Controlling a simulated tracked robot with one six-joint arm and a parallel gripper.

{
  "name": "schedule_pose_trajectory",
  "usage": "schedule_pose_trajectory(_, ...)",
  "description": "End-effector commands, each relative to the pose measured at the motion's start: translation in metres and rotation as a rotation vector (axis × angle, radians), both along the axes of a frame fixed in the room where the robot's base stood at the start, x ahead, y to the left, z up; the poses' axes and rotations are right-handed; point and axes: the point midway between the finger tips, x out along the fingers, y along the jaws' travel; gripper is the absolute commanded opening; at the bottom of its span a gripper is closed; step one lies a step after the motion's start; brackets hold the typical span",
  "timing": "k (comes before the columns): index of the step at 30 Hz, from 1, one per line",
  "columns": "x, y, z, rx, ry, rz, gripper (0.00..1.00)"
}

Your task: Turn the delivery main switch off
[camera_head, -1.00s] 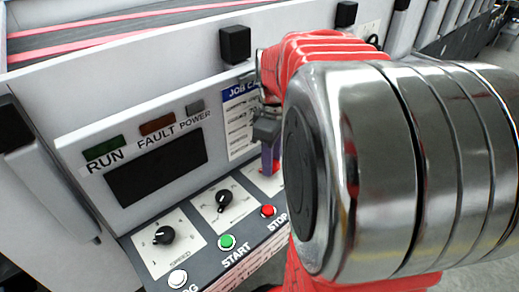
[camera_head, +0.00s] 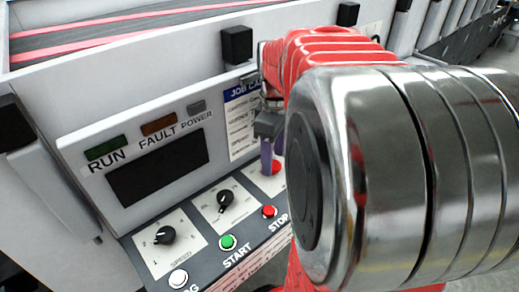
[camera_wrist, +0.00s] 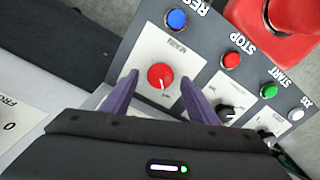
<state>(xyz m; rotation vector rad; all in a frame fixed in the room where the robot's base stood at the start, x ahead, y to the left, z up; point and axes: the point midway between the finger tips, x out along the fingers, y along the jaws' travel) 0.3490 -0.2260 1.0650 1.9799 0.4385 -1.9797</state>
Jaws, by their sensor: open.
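The main switch is a red rotary knob (camera_wrist: 160,76) with a white pointer line. It sits on a white square plate (camera_wrist: 150,54) marked MAIN, upside down in the wrist view. My gripper (camera_wrist: 158,74) is open, its two purple fingers on either side of the knob with gaps showing; contact is not visible. In the head view the red knob (camera_head: 277,167) shows beside a purple finger (camera_head: 266,154), partly hidden by my arm.
Green START (camera_head: 228,242) and red STOP (camera_head: 269,212) buttons and black dials (camera_head: 164,235) lie left of the switch. A blue RESET button (camera_wrist: 177,19) is close to it. A red emergency button (camera_wrist: 285,15) stands up nearby. A dark display (camera_head: 158,168) is above the controls.

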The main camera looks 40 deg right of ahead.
Motion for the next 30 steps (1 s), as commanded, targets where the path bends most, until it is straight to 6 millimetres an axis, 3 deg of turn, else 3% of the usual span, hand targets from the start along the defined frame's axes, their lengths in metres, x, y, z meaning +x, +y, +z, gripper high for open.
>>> schedule_pose_trajectory(18, 0.001, 0.0, 0.103, -0.001, -0.002, 0.0, 0.54)
schedule_pose_trajectory(24, 0.0, 0.0, 0.12, -0.001, 0.0, 0.0, 0.54)
schedule_pose_trajectory(30, 0.0, 0.0, 0.122, 0.0, 0.001, 0.0, 0.54)
